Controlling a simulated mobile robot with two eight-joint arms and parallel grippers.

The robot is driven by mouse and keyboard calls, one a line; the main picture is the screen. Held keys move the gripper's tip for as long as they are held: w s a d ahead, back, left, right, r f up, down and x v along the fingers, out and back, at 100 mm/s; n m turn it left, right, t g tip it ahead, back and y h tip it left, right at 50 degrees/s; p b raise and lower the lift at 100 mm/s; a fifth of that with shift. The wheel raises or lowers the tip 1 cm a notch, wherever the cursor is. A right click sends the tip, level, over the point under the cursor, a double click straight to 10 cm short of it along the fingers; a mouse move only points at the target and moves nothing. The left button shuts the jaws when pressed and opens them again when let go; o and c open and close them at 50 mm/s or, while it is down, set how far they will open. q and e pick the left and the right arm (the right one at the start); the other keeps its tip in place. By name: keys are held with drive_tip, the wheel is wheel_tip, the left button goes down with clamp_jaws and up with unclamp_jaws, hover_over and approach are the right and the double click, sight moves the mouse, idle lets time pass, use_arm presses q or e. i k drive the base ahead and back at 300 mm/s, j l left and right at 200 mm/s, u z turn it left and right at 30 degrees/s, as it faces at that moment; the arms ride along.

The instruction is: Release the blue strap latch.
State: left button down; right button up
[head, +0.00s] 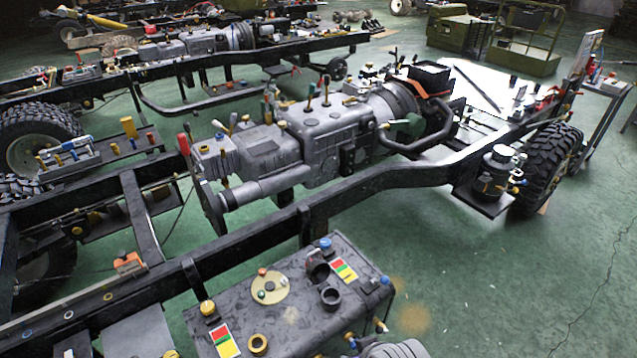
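A dark grey tank (300,320) sits beside the frame rail at the bottom centre. A small blue-topped fitting (326,243) stands at its back edge; it may be the blue strap latch, but it is too small to tell whether it is fastened. A smaller blue piece (385,281) is at the tank's right edge. A yellow-topped fitting (207,307) stands at the tank's left edge. Neither of my grippers shows in the head view.
The black frame rail (400,178) runs diagonally behind the tank. A grey engine and gearbox (325,130) sit beyond it. Two black open necks and red-yellow-green labels (343,270) are on the tank top.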

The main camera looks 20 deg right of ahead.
sight(385, 280)
drive_tip(key=z, duration=1.3)
